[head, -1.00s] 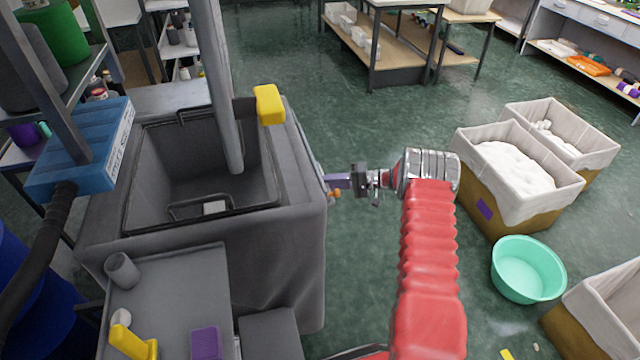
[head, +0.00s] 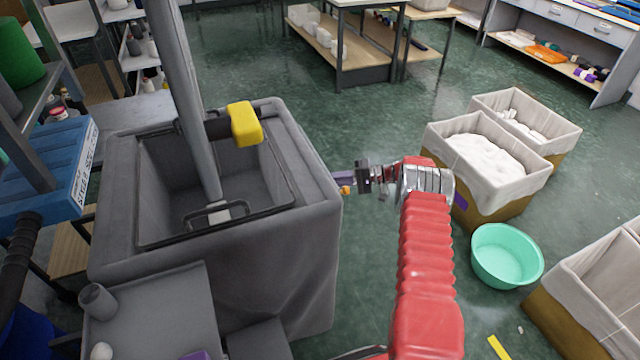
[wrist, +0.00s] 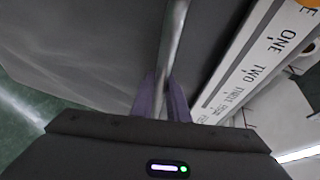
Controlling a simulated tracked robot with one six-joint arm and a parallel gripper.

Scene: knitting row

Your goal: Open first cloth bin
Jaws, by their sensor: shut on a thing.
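A large grey bin (head: 270,255) with soft, cloth-like sides stands left of my arm in the head view. Its top is open, showing a dark, empty-looking inside. My gripper (head: 343,178) is at its right side. In the wrist view my gripper's purple fingers (wrist: 164,102) are shut on a round metal bar (wrist: 171,45), one finger on each side. The bar runs along a plain grey face (wrist: 80,45). Where the bar is fixed is hidden. I cannot read a number on the bin.
A white strip lettered ONE, TWO (wrist: 250,70) runs beside the bar. A yellow block (head: 245,123) sits at the bin's far rim, and a grey pole (head: 185,90) crosses its opening. Lined crates (head: 490,170) and a green tub (head: 507,256) stand right.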

